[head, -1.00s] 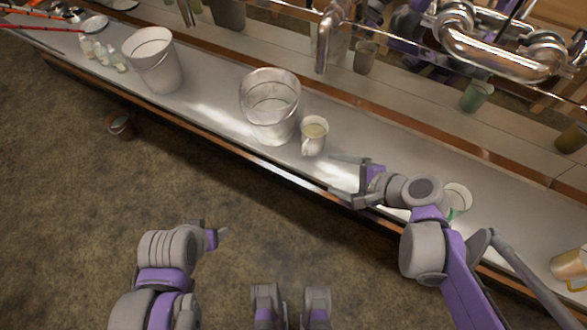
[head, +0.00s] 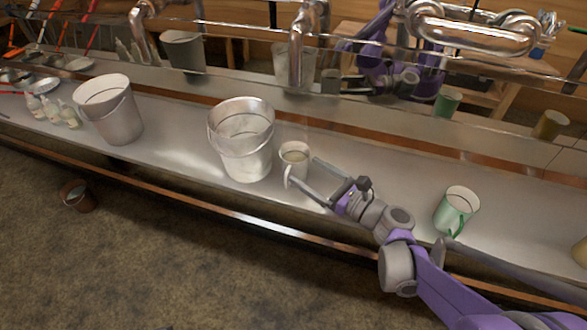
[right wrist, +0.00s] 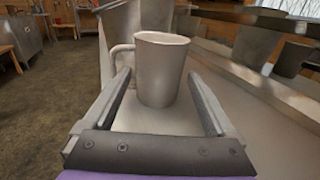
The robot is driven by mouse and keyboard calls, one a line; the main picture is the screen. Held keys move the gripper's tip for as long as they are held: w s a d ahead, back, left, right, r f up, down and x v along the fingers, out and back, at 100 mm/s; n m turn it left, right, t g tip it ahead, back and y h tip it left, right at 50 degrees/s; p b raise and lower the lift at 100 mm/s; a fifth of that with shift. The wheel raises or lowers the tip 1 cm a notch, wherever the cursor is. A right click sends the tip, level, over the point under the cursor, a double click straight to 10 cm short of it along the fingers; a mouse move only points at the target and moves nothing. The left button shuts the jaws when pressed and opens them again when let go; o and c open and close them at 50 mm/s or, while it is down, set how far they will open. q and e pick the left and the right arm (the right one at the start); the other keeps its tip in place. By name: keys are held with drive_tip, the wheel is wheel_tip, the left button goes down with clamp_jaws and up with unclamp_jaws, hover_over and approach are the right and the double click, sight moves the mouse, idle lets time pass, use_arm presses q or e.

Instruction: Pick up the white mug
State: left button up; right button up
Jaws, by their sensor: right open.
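The white mug (head: 295,156) stands upright on the long metal counter, just right of the middle metal bucket. My right gripper (head: 303,172) is open at the mug, its fingers pointing left toward it. In the right wrist view the mug (right wrist: 160,72) shows between the two open fingers (right wrist: 158,78), with its handle on the left near the left fingertip. I cannot tell whether a finger touches it. My left gripper is out of view.
A metal bucket (head: 243,150) stands close beside the mug, and another bucket (head: 112,118) is farther left. A green-handled mug (head: 457,207) stands to the right. Small bottles (head: 52,108) are at the far left. Metal pipes (head: 475,30) hang above the back.

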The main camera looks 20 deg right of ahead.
sight(304, 168)
drive_tip(key=x, duration=0.5)
drive_tip(key=shift+a+r+b, duration=0.1)
drive_tip(key=shift+r+b, duration=0.1)
drive_tip(key=shift+b, duration=0.15)
clamp_jaws()
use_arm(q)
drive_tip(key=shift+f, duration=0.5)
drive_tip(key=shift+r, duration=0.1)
use_arm(e)
drive_tip(key=shift+r, duration=0.2)
